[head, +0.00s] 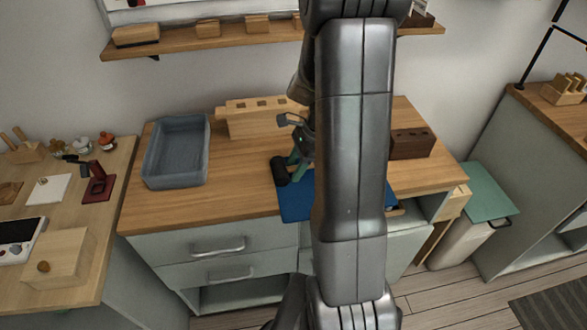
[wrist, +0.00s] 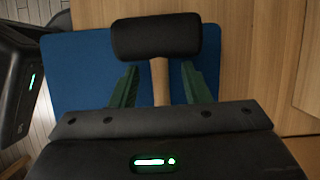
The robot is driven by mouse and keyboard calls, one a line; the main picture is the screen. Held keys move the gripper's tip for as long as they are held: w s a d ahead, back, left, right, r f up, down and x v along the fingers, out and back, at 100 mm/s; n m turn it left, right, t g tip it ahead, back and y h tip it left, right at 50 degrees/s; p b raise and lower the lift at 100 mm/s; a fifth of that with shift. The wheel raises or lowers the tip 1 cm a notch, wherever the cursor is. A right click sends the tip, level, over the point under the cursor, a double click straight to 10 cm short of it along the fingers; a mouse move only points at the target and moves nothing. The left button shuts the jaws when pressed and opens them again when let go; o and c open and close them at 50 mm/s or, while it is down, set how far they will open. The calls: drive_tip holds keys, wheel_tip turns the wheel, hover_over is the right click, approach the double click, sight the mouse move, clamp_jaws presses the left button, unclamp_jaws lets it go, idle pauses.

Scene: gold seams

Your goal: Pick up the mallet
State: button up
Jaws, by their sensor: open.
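The mallet has a black head and a pale wooden handle. In the wrist view the mallet (wrist: 157,37) lies over a blue mat (wrist: 75,65), its head near the mat's upper right edge. My gripper (wrist: 160,75) is open, with one green finger on each side of the handle just below the head; gaps show between fingers and handle. The lower handle is hidden behind my gripper body. In the head view the mallet head (head: 279,171) shows at the blue mat's (head: 292,203) left edge, beside my gripper (head: 299,165); my arm hides the rest.
A blue-grey tray (head: 150,165) stands on the counter to the left. A pale wooden block rack (head: 255,118) stands behind the mat, and a dark wooden block (head: 412,143) to the right. The counter (head: 240,180) between tray and mat is clear.

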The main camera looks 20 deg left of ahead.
clamp_jaws()
